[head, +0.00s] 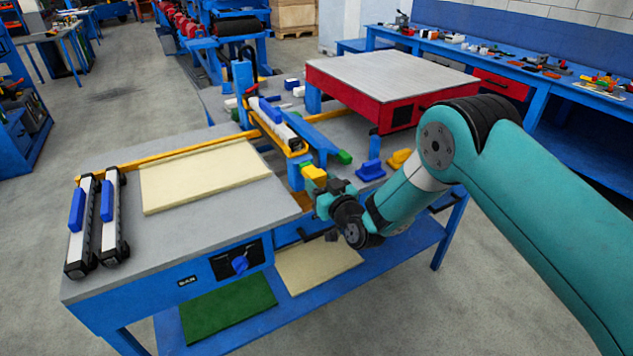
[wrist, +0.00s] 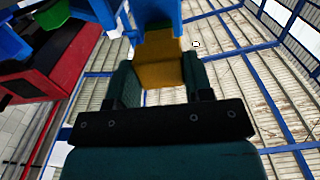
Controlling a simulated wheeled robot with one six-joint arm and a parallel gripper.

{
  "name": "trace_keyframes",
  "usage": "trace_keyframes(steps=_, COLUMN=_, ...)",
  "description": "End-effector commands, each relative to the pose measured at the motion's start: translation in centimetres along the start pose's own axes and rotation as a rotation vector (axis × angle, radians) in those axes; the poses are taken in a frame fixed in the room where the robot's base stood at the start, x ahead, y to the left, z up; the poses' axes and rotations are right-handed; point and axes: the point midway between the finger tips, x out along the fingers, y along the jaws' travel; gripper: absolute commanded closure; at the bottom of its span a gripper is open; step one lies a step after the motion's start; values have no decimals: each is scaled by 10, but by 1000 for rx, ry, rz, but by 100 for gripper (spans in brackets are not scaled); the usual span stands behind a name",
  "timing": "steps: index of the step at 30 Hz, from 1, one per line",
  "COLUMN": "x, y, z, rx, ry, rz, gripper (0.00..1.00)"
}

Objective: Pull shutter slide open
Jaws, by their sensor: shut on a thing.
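My gripper (head: 321,186) is at the right front of the grey workbench's middle gap, at the end of my teal arm. It is shut on a yellow block (head: 314,173), which looks like the handle of the shutter slide. In the wrist view the yellow block (wrist: 160,66) sits between the two dark fingers, and a blue part (wrist: 158,17) joins its far end. A blue bar (head: 310,130) and a yellow-edged rail (head: 274,127) lie behind the handle. I cannot tell how far the shutter is open.
A cream panel (head: 205,177) lies on the grey table (head: 160,238), with two black-and-white clamps (head: 112,215) at its left. A red-sided table (head: 390,75) stands behind right. Blue and yellow knobs (head: 370,170) sit beside my gripper. Green and cream sheets (head: 228,308) lie on the lower shelf.

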Motion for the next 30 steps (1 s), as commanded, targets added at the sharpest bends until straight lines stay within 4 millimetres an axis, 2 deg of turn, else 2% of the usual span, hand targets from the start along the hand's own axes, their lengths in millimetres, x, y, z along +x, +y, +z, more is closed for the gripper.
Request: trace_keyframes(steps=30, x=-23, y=-1, z=1, rx=0, ry=0, rz=0, gripper=66)
